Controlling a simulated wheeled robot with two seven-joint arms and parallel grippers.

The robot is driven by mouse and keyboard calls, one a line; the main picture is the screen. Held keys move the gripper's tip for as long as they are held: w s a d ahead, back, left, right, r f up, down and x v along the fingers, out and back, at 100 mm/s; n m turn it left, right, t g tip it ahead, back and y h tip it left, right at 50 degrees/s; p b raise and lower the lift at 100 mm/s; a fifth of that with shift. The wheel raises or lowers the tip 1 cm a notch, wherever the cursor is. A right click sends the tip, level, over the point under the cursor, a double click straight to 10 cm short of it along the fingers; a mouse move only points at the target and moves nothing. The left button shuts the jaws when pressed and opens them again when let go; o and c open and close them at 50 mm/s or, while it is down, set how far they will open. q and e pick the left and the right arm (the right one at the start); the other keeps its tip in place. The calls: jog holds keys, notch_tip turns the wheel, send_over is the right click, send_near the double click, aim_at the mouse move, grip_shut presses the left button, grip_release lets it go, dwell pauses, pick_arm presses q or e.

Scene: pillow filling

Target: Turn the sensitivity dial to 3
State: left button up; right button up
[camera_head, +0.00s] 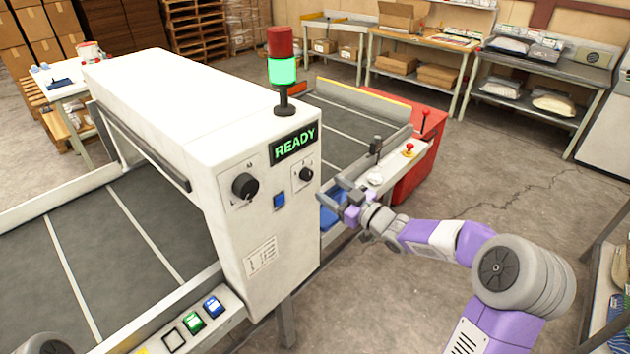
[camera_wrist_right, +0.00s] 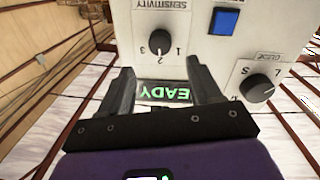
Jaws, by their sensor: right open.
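The sensitivity dial (camera_head: 306,174) is a small black knob on the white machine's front panel, below the lit READY sign (camera_head: 293,145). In the right wrist view the dial (camera_wrist_right: 160,42) appears upside down, with 3, 2 and 1 around it. My right gripper (camera_head: 335,191) is open and empty, right of the panel and a little below the dial. In the wrist view its two fingers (camera_wrist_right: 163,76) point toward the dial, which lies beyond their tips, apart from them. My left gripper is not in view.
A blue button (camera_head: 279,200) and a larger black dial (camera_head: 245,186) sit left of the sensitivity dial. A red and green signal lamp (camera_head: 282,70) stands on top of the machine. A lever (camera_head: 376,148) and a red box (camera_head: 425,150) stand behind my right gripper.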

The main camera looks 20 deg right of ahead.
aim_at(310, 177)
jog(key=b+x, duration=0.1)
jog(key=x, duration=0.5)
jog(key=shift+w+a+f, duration=0.15)
jog(key=shift+w, duration=0.25)
jog(key=c, duration=1)
jog(key=shift+m+p, duration=0.4)
jog(key=shift+p, duration=0.35)
jog(key=m+p, duration=0.2)
jog(key=p, duration=0.1)
jog(key=m+p, duration=0.2)
jog(key=p, duration=0.1)
jog(key=m+p, duration=0.3)
jog(key=shift+r+p, duration=0.25)
jog(key=shift+p, duration=0.15)
jog(key=shift+f+m+g+p, duration=0.2)
jog(key=shift+m+g+p, duration=0.1)
jog(key=shift+m+p, duration=1.5)
